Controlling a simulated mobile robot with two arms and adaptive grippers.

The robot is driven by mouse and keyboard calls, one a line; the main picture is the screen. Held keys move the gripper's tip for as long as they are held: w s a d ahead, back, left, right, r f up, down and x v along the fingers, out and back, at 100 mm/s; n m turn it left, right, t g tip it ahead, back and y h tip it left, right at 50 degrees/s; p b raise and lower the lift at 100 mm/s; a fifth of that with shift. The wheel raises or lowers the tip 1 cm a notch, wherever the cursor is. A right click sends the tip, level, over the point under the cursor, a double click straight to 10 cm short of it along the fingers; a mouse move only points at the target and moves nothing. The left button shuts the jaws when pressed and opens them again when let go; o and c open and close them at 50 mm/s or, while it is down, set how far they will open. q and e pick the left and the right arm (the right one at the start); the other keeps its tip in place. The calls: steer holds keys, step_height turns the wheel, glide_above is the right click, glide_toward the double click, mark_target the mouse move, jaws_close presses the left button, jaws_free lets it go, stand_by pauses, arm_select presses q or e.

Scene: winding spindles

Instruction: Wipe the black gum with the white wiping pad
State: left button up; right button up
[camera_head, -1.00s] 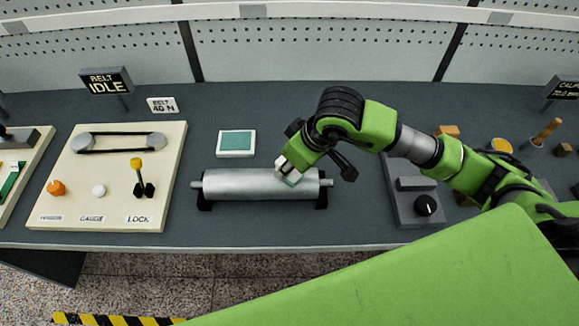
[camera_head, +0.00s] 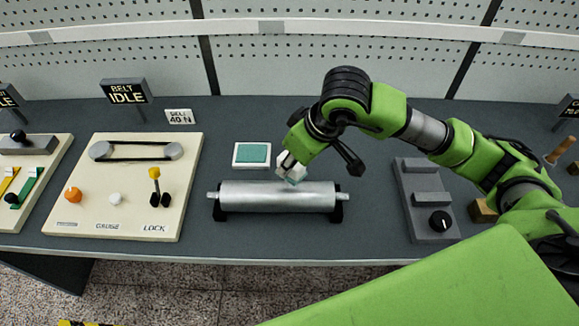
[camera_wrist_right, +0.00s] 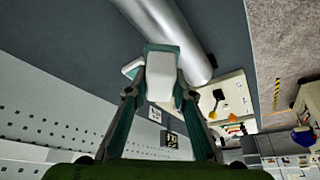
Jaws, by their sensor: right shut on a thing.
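The white wiping pad (camera_head: 294,174) has a teal edge and is held by my right gripper (camera_head: 288,163), just over the far edge of the silver roller (camera_head: 277,198). Whether it touches the roller is unclear. In the right wrist view the pad (camera_wrist_right: 161,77) sits between the two fingers of my right gripper (camera_wrist_right: 159,96), with the roller (camera_wrist_right: 170,27) beyond it. No black gum shows on the visible roller surface. My left gripper is out of view.
A white tray with a teal inside (camera_head: 239,163) lies behind the roller. A cream belt panel (camera_head: 130,217) with knobs and a lever stands left. A grey box with a black dial (camera_head: 422,190) stands right. Dark bench top is free in front of the roller.

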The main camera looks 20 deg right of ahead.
steer(key=shift+w+a+r, duration=0.1)
steer(key=shift+r, duration=0.85)
steer(key=shift+r+p, duration=0.25)
steer(key=shift+p, duration=0.05)
